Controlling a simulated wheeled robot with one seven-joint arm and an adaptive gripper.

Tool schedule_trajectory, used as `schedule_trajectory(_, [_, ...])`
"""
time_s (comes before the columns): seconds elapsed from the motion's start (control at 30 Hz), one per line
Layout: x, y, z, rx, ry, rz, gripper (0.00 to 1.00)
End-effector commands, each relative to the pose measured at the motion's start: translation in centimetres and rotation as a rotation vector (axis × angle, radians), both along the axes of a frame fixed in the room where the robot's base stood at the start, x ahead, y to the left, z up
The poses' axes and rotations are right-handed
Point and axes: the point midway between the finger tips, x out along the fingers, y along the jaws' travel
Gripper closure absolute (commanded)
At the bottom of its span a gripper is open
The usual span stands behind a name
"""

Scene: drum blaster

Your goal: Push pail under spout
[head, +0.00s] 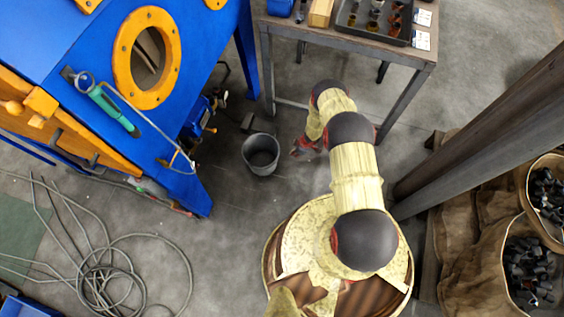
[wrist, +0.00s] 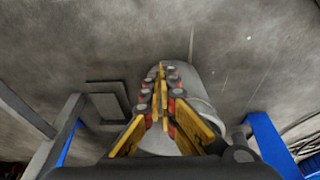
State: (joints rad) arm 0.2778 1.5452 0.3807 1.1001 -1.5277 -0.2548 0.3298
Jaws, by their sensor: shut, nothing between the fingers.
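The grey pail (head: 261,154) stands upright on the concrete floor, between the blue machine (head: 190,174) and my arm. It looks empty. My gripper (head: 297,151) is low, just right of the pail, with its fingers towards it. In the wrist view my gripper's yellow fingers (wrist: 163,68) are together and hold nothing, and the pail (wrist: 203,108) shows behind them. I cannot tell whether they touch it. A small blue fitting with a yellow part (head: 205,119), possibly the spout, sits at the machine's lower side, up and left of the pail.
A metal table (head: 345,45) with a tray stands at the top. A dark steel beam (head: 480,130) and sacks of dark parts (head: 530,262) are at the right. Hoses (head: 125,270) lie on the floor at lower left. A small box (head: 248,122) lies above the pail.

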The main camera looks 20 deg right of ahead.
Motion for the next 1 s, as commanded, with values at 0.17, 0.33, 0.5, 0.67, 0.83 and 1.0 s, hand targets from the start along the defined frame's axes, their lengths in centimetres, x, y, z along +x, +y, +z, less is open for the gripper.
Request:
schedule_trajectory(0.17, [-1.7, 0.8, -2.1, 0.022, 0.014, 0.018, 1.00])
schedule_trajectory(0.33, [-1.7, 1.4, -4.2, 0.024, 0.016, 0.021, 1.00])
schedule_trajectory(0.5, [-1.2, 2.1, -7.4, 0.023, 0.016, 0.020, 1.00])
schedule_trajectory(0.67, [-0.6, 2.9, -10.5, 0.023, 0.016, 0.020, 1.00])
schedule_trajectory(0.83, [0.7, 4.3, -11.7, 0.022, 0.013, 0.024, 1.00])
schedule_trajectory(1.0, [1.6, 5.8, -11.6, 0.023, 0.015, 0.020, 1.00])
